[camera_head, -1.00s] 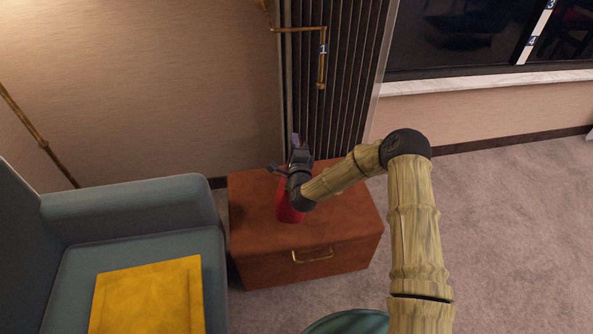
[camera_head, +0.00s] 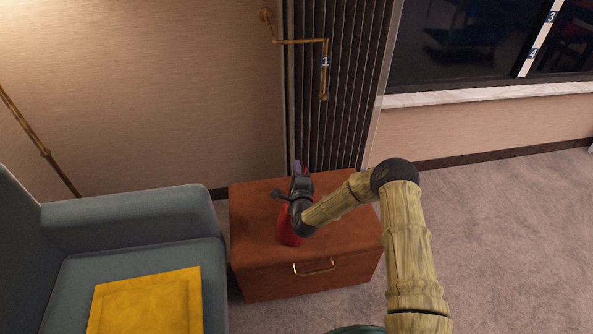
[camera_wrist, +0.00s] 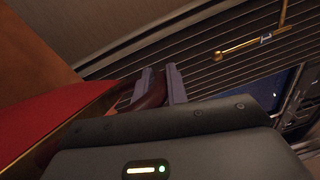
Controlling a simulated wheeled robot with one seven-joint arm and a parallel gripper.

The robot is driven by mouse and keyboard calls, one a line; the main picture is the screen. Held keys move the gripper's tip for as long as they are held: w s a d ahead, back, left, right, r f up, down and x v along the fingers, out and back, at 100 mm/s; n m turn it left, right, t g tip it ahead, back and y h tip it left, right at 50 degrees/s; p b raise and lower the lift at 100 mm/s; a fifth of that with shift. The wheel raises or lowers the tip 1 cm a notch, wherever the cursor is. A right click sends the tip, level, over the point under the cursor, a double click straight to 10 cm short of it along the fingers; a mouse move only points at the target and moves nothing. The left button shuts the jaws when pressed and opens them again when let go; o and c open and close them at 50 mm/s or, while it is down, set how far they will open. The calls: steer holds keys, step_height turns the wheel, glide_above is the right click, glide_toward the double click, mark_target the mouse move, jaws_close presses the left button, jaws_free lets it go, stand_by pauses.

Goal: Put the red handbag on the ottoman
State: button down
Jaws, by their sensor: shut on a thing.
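The red handbag (camera_head: 289,228) shows partly in the head view, over the top of a brown box, behind my wrist and arm. I cannot tell whether it rests on the box or hangs just above it. My gripper (camera_wrist: 158,84) is shut on the bag's dark red handle in the wrist view, with the red body (camera_wrist: 48,115) at left. In the head view my gripper (camera_head: 299,172) is above the box's back part. No thing is clearly the ottoman; a teal rounded edge (camera_head: 358,329) at the bottom is too cut off to identify.
The brown box (camera_head: 345,238) has a brass handle on its front. A blue-grey sofa (camera_head: 140,222) with a yellow cushion (camera_head: 150,303) stands close at left. A slatted dark panel with a brass bar (camera_head: 323,70) is behind. Carpet (camera_head: 500,220) at right is clear.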

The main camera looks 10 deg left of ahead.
steer(key=c, duration=1.8)
jaws_free()
steer(key=shift+f, duration=0.15)
steer(key=o, duration=0.4)
steer(key=shift+r, duration=0.3)
steer(key=v, duration=1.2)
steer(key=shift+p, duration=0.4)
